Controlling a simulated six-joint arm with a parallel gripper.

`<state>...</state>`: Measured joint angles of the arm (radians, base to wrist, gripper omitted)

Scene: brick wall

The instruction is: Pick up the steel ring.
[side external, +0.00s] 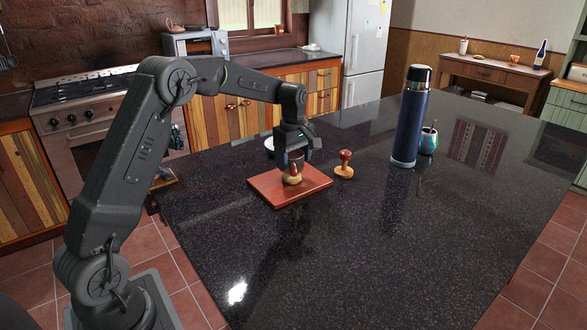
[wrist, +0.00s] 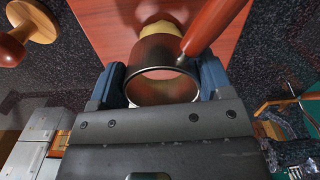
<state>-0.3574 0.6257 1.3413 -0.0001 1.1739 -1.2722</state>
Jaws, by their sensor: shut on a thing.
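The steel ring (wrist: 163,88) is a short, dark metal band, open through the middle, seen in the wrist view between my blue fingertips. My gripper (wrist: 162,86) is shut on it, one finger on each side. A pale wooden piece (wrist: 160,29) and a reddish wooden handle (wrist: 214,26) show close beyond the ring. In the side view my gripper (side external: 294,157) points down just above this wooden piece (side external: 292,180) on a red-brown board (side external: 305,193). Whether the ring still touches the piece under it I cannot tell.
A wooden stamp-like tool (side external: 344,166) with a reddish knob stands right of the board. The dark counter's front (side external: 400,250) is clear.

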